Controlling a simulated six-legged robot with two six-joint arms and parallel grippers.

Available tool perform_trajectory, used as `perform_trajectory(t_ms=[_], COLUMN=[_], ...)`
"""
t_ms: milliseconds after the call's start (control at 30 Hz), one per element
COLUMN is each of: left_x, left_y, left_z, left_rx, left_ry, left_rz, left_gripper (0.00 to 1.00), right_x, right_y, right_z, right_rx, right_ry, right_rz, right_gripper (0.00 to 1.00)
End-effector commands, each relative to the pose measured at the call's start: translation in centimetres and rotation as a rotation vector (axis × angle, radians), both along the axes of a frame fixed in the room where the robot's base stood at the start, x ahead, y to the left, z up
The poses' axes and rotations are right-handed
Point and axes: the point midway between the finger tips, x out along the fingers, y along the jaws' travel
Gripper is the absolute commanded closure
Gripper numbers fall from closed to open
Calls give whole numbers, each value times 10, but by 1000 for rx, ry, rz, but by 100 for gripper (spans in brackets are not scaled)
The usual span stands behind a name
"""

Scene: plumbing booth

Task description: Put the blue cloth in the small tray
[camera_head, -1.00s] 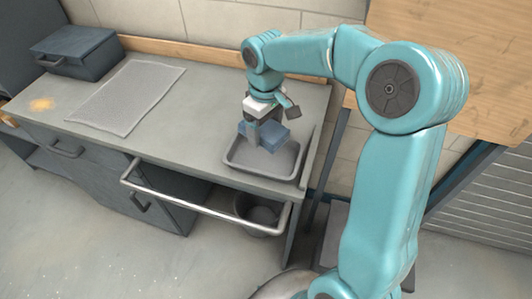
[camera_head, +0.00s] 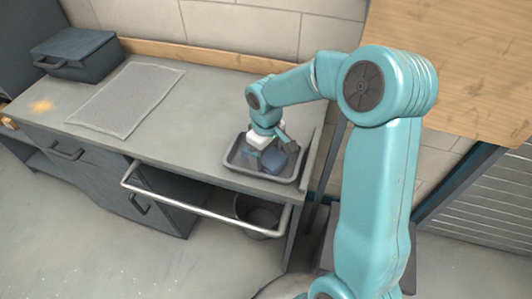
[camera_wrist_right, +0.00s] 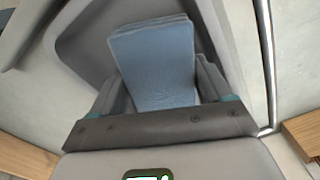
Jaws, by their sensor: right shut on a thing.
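The blue cloth (camera_head: 274,160) is a folded block held low inside the small tray. It also fills the middle of the right wrist view (camera_wrist_right: 155,65), between the two fingers. My right gripper (camera_head: 264,157) points down into the tray and is shut on the cloth. The small tray (camera_head: 234,165) is grey with a raised rim and stands at the right end of the counter. Whether the cloth touches the tray floor I cannot tell. My left gripper is not in view.
A grey mat (camera_head: 125,98) lies on the counter (camera_head: 200,110), left of the tray. A dark toolbox (camera_head: 75,53) stands at the back left. A metal rail (camera_head: 200,207) runs along the front, with a bucket (camera_head: 258,215) below. The counter between mat and tray is clear.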

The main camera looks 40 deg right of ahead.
Motion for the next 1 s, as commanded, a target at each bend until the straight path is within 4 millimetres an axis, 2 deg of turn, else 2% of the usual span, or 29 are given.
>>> perform_trajectory(t_ms=[33, 67, 333, 467, 800, 1000], left_x=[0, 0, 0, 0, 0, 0], left_y=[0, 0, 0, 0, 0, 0], left_z=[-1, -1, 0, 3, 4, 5], left_rx=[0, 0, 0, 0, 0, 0], left_ry=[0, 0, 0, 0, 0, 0], left_rz=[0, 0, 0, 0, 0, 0], left_gripper=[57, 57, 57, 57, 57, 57], right_x=[0, 0, 0, 1, 1, 1], right_y=[0, 0, 0, 0, 0, 0], right_z=[-1, -1, 0, 10, 85, 115], right_rx=[0, 0, 0, -2, -2, -1], right_ry=[0, 0, 0, -3, -5, -2], right_rz=[0, 0, 0, 0, 0, 0], right_gripper=[15, 11, 11, 11, 11, 11])
